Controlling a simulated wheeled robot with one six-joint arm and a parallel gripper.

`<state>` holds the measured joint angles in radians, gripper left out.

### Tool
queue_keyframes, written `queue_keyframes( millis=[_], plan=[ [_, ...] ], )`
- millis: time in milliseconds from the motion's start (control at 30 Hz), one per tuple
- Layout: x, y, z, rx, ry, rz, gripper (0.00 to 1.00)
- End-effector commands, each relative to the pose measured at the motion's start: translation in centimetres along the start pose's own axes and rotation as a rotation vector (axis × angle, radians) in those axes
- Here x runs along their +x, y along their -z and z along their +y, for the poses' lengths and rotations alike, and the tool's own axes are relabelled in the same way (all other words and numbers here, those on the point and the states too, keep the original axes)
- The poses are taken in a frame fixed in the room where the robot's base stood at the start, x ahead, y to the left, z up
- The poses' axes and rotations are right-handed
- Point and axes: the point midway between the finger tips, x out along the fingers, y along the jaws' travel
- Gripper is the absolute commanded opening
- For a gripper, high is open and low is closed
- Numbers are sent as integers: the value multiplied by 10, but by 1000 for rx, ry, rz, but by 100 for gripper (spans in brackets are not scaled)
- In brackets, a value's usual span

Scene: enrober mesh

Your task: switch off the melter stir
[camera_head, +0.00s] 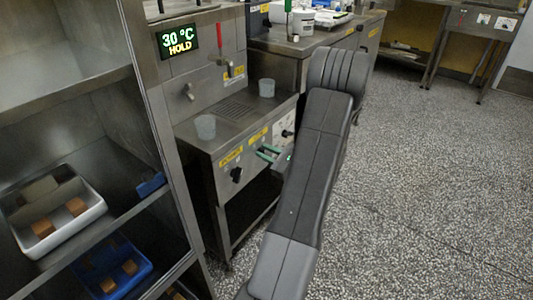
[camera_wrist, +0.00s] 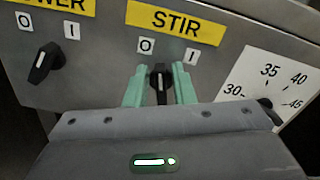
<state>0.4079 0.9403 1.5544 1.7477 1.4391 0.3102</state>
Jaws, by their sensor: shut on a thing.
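The melter (camera_head: 205,160) is a steel machine left of centre in the head view, with a row of controls on its front. In the wrist view the black stir knob (camera_wrist: 160,78) sits under the yellow STIR label (camera_wrist: 175,20), with O and I marks above it. Its white line points roughly up in the picture, and I cannot tell which mark it is set to. My gripper (camera_head: 268,152) has green fingers, which are shut on the knob from both sides in the wrist view (camera_wrist: 160,88). In the head view the knob is hidden by the fingers.
The power knob (camera_wrist: 43,63) is left of the stir knob, and a temperature dial (camera_wrist: 270,105) is to its right. A display (camera_head: 178,40) reads 30 °C HOLD. A steel shelf with a white tray (camera_head: 75,232) stands at left. The speckled floor (camera_head: 430,200) at right is clear.

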Motion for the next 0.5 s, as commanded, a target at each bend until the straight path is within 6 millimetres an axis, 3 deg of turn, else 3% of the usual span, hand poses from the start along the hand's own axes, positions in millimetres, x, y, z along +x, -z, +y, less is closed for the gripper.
queue_keyframes(
  millis=[300,500],
  plan=[
    [0,4,4,-197,0,1,0],
    [0,2,4,-215,0,2,0]
  ],
)
